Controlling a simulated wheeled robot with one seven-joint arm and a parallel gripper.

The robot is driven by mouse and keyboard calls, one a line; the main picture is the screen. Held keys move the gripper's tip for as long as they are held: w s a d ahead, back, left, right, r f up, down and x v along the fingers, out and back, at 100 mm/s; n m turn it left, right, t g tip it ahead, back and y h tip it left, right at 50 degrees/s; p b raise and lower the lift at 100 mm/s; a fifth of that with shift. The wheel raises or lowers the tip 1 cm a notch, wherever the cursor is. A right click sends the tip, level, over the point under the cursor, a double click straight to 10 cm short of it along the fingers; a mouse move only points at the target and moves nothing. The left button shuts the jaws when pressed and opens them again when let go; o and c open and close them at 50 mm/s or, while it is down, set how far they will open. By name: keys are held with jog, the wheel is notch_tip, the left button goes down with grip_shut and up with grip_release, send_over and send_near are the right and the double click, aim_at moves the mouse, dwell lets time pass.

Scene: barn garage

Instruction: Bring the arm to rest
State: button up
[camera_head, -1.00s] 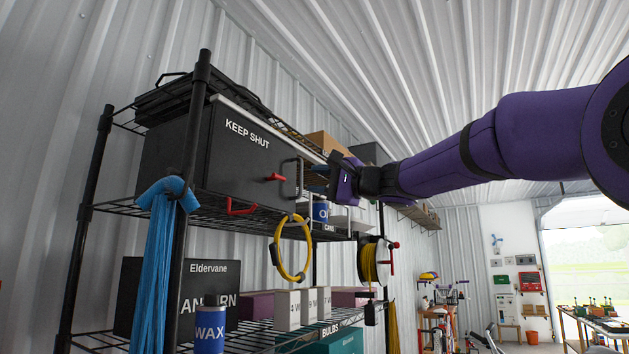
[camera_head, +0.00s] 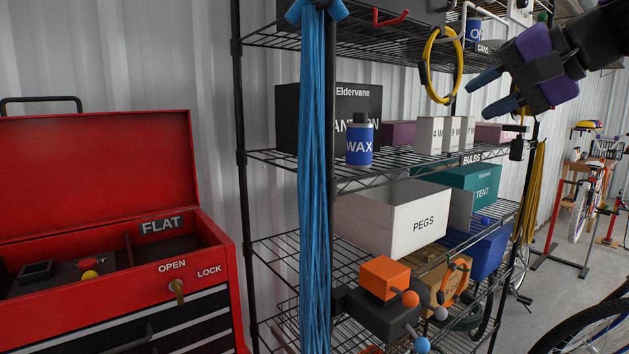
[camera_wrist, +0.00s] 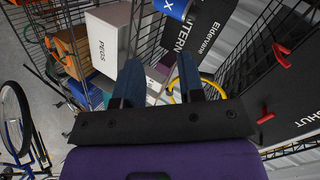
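My gripper (camera_head: 478,98) is at the upper right of the head view, in front of the right end of the wire shelf. Its purple body is tilted and its two blue fingers point left and down. The fingers stand apart with nothing held between them. In the wrist view the gripper (camera_wrist: 158,70) also shows open and empty, with the shelf and its boxes beyond. A yellow ring (camera_head: 443,65) hangs from the shelf just left of the fingers; they look apart from it in the head view.
The wire shelf (camera_head: 262,154) holds a white PEGS box (camera_head: 385,218), a WAX can (camera_head: 360,140) and a teal box (camera_head: 470,178). An open red toolbox (camera_head: 100,150) stands left. Bicycles (camera_head: 590,205) stand right, over open floor.

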jog(key=s+d+f+n+g+h, duration=0.2)
jog(key=s+f+h, duration=0.1)
jog(key=s+f, duration=0.5)
jog(key=s+d+f+n+g+h, duration=0.2)
jog(key=s+f, duration=0.6)
jog(key=f, duration=0.4)
jog(key=d+n+h, duration=0.1)
jog(key=h, duration=0.1)
jog(key=shift+s+d+f+h, duration=0.2)
jog(key=shift+d+f+h, duration=0.05)
jog(key=shift+f+h, duration=0.05)
